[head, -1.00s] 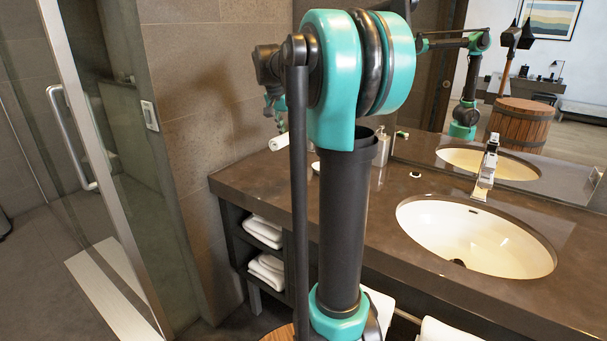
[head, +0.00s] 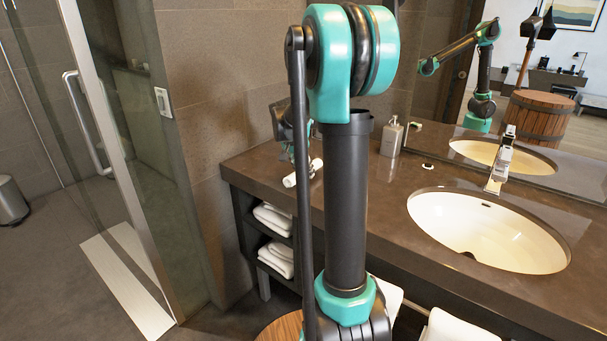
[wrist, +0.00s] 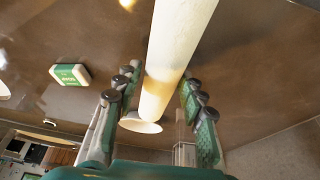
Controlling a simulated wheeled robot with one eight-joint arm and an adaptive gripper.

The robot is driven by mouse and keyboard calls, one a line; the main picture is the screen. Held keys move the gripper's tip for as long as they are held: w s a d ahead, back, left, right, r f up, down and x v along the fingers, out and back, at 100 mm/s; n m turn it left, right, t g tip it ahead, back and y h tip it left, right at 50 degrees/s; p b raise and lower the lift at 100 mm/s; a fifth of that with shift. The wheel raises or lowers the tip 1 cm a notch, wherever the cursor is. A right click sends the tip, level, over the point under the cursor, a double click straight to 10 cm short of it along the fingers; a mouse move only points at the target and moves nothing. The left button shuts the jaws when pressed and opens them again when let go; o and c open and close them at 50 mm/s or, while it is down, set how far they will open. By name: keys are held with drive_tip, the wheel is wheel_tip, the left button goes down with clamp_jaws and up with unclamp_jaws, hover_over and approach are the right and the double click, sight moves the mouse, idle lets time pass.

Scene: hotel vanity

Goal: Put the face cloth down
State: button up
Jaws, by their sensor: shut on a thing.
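The face cloth is a tight white roll (head: 292,180), held just over or on the left end of the counter in the head view. I cannot tell whether it touches the counter. In the wrist view the rolled face cloth (wrist: 172,55) runs from the top edge down between the fingers. My gripper (wrist: 160,95) is shut on the roll, with green-padded fingers on both sides. In the head view my own arm hides part of the gripper and roll. The brown counter (head: 400,235) shows behind the roll in the wrist view.
A soap dispenser (head: 391,137) stands at the back of the counter by the mirror. A small green-and-white box (wrist: 70,74) lies left of the roll in the wrist view. The sink (head: 480,235) is at the right. Folded towels (head: 274,218) fill the shelves below.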

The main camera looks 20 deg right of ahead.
drive_tip(key=shift+f, duration=0.8)
drive_tip(key=shift+f, duration=0.1)
drive_tip(key=o, duration=1.2)
drive_tip(key=shift+o, duration=0.2)
drive_tip(key=v, duration=1.2)
drive_tip(key=s+a+f+n+y, duration=0.1)
drive_tip(key=s+a+f+n, duration=0.1)
drive_tip(key=s+f, duration=0.4)
drive_tip(key=s+a+f+n+t+y, duration=0.1)
drive_tip(key=s+a+f+n, duration=0.2)
drive_tip(key=s, duration=0.8)
drive_tip(key=s+a+f+n+t+y, duration=0.1)
drive_tip(key=s+a+f+n, duration=0.2)
drive_tip(key=s+f+n, duration=0.3)
drive_tip(key=s+f, duration=0.3)
drive_tip(key=f, duration=0.2)
drive_tip(key=shift+y, duration=0.3)
drive_tip(key=shift+s, duration=0.1)
